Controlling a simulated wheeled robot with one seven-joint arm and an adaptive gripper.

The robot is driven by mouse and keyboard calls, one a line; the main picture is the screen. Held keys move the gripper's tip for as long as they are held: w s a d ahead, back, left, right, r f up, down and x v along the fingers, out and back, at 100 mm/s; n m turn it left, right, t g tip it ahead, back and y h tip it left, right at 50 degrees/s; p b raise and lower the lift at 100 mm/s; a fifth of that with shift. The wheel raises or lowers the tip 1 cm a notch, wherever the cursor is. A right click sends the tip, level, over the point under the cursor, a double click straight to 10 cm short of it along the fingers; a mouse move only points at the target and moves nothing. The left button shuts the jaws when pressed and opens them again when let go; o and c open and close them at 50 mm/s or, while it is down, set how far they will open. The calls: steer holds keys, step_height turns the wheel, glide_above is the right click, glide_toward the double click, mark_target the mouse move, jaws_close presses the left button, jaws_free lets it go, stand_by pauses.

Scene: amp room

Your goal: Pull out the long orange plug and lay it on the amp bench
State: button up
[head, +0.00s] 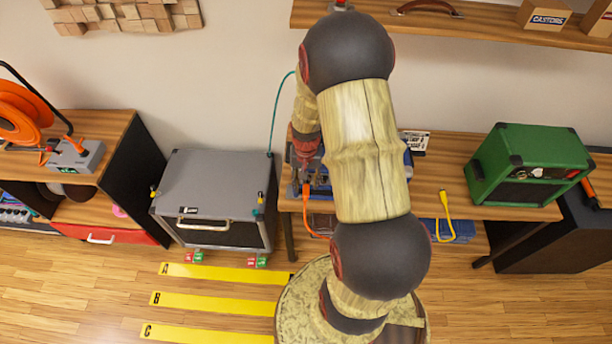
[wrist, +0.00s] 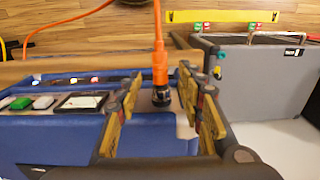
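The long orange plug (wrist: 160,72) stands out of the top of the blue amp unit (wrist: 75,140), with its black collar at the panel. Its orange cable (wrist: 80,20) runs off to the upper left in the wrist view. My gripper (wrist: 160,85) is open, one finger on each side of the plug, with visible gaps. In the head view my gripper (head: 303,178) is over the left end of the amp bench (head: 455,168), and the orange cable (head: 309,215) hangs over the front edge. My arm hides much of the blue unit.
A green amp (head: 527,165) stands at the bench's right, with a yellow cable (head: 445,215) hanging nearby. A grey-topped amp (head: 215,180) stands left of the bench. Bare bench top shows between my arm and the green amp. A shelf (head: 480,28) runs above.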

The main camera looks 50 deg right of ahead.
mark_target(306, 190)
steer(key=shift+f, duration=1.45)
steer(key=shift+c, duration=0.5)
steer(key=c, duration=0.8)
jaws_close()
